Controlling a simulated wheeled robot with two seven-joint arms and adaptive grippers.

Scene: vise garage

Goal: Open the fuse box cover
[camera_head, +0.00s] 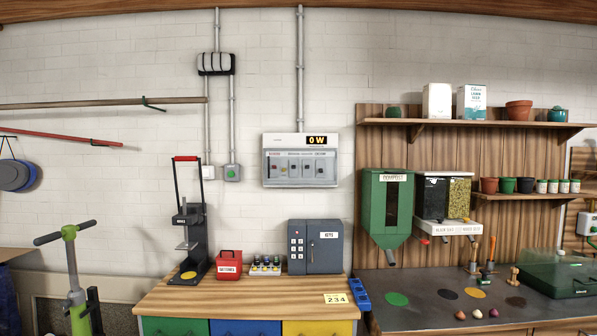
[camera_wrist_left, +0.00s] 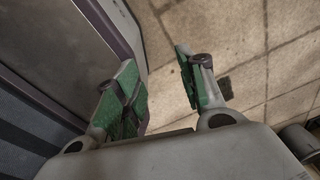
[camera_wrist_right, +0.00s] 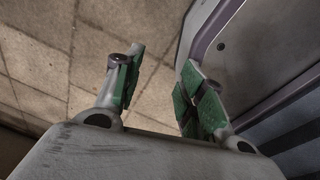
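The fuse box (camera_head: 300,160) is a grey-white box on the white brick wall, with a lit display reading "0 W" at its upper right. Several switches show on its front, seemingly behind a clear cover (camera_head: 301,169) that looks closed. Neither gripper shows in the head view. In the left wrist view my left gripper (camera_wrist_left: 160,85) is open and empty above the tiled floor. In the right wrist view my right gripper (camera_wrist_right: 160,80) is open and empty above the floor. Both are away from the fuse box.
Below the fuse box stands a wooden-topped workbench (camera_head: 190,298) bearing a black press (camera_head: 190,240), a red box (camera_head: 229,265) and a grey keypad safe (camera_head: 315,247). A green compost dispenser (camera_head: 386,210) hangs to the right. The wall directly around the fuse box is mostly clear.

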